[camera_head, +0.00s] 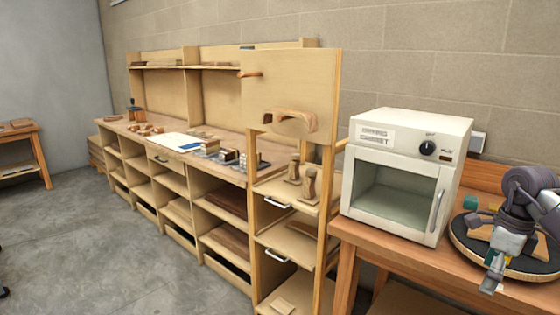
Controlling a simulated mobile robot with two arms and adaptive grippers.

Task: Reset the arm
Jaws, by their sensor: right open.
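My right gripper (493,279) is at the right edge of the head view, pointing down and toward the front. It is open, and I see nothing between its fingers. It hangs over or in front of a round dark board (466,250) on the wooden table (410,262); I cannot tell whether it touches the board. A wooden piece (479,231) lies on the board, partly hidden by my arm. My left gripper is not in view.
A white cabinet (388,150) with a glass door stands left of the board. Left of it, a wooden rack (262,240) holds wooden tools. A long workbench (195,128) with shelves runs along the wall. Grey floor (90,240) lies open in front.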

